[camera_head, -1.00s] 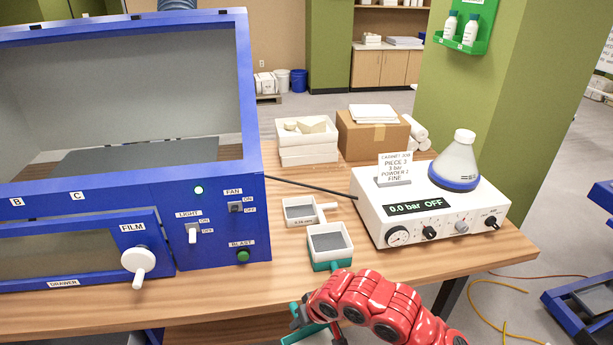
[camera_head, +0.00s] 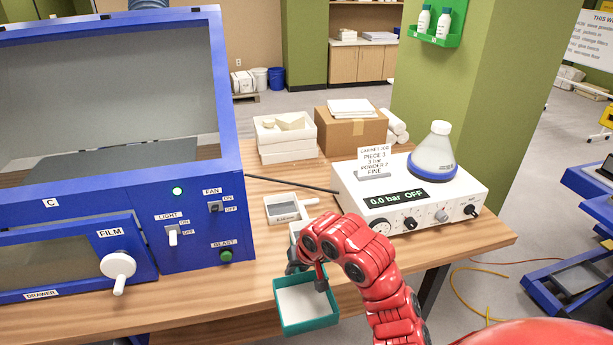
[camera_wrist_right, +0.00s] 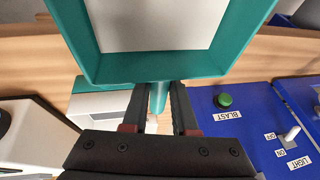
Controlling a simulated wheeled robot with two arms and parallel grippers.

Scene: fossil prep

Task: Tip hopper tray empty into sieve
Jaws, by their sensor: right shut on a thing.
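The teal square tray (camera_head: 279,312) is in my right gripper (camera_head: 306,274), held out over the table's front edge, open side up. Its inside is pale; I cannot tell whether that is powder or bare floor. In the right wrist view the fingers (camera_wrist_right: 157,98) are shut on the tray's teal handle, and the tray (camera_wrist_right: 150,70) fills the top. A white-framed sieve on a teal base (camera_wrist_right: 98,103) shows behind the fingers there; in the head view my right arm mostly hides it. A second white sieve (camera_head: 273,216) with a grey mesh and a label lies behind. My left gripper is out of view.
The blue blast cabinet (camera_head: 195,245) stands on the left. The white control box (camera_head: 440,205) with a flask (camera_head: 434,158) stands on the right. A white tray stack (camera_head: 287,152) and a cardboard box (camera_head: 350,136) are behind. Some bare wood (camera_head: 235,285) lies before the cabinet.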

